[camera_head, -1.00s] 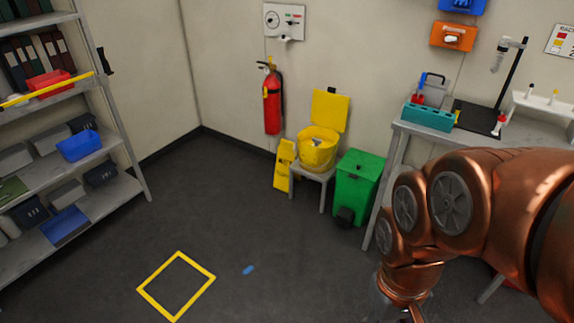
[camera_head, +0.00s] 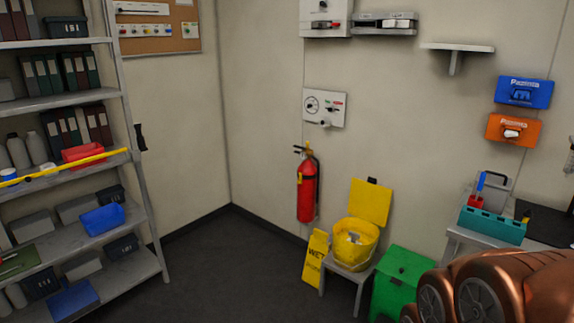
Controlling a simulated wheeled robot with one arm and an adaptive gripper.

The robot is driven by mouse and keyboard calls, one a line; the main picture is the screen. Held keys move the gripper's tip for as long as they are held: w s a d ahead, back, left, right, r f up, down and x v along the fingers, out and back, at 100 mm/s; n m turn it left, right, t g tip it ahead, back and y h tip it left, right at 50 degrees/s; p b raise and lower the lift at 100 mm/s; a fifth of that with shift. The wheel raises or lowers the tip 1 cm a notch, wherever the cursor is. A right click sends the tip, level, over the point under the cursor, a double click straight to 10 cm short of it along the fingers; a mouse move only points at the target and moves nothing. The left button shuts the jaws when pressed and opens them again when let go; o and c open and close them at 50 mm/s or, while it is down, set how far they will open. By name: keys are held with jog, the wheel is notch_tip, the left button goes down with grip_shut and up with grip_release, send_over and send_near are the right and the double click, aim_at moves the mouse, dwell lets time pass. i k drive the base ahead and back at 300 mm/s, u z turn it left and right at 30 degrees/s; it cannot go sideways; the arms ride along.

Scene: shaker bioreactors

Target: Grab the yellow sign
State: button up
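The yellow sign (camera_head: 315,258) stands on the floor against the back wall, leaning slightly, with dark lettering on its face. It is just left of a small grey stool (camera_head: 341,286) and below the red fire extinguisher (camera_head: 307,187). My arm shows at the lower right, well apart from the sign. My gripper is outside the picture.
A yellow bin with a raised lid (camera_head: 356,239) sits on the stool. A green bin (camera_head: 396,283) stands right of it, partly behind my arm. A grey bench (camera_head: 462,237) is at the right, a loaded shelf rack (camera_head: 152,232) at the left. The visible floor (camera_head: 230,270) between is clear.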

aim_at(317, 249)
jog(key=u, duration=0.3)
jog(key=i, duration=2.15)
jog(key=u, duration=0.4)
jog(key=i, duration=1.7)
jog(key=u, duration=0.1)
